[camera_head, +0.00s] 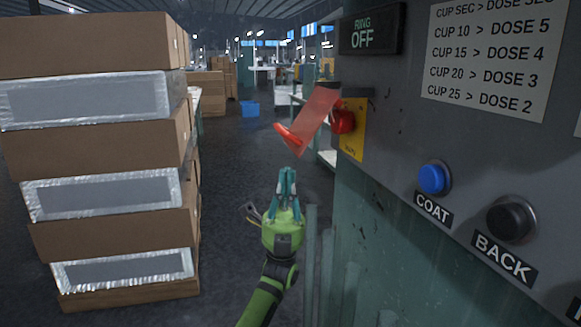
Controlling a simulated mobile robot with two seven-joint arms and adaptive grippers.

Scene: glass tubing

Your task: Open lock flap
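The lock flap (318,112) is a see-through red plate with a brighter red lip (288,134) at its lower left end. It sticks out to the left from the panel's edge, tilted, beside a red knob (343,119) on a yellow plate (353,138). My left gripper (287,172), green with teal fingers, points up the picture below the flap's lip. Its fingers are close together with nothing seen between them. It shows apart from the flap. My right gripper is not in view.
The grey panel (400,140) fills the right side, with a blue COAT button (433,178), a black BACK button (510,220) and a RING OFF display (372,30). Stacked cardboard boxes (95,150) stand at left. Dark floor (235,150) lies open between. A blue bin (250,108) is farther back.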

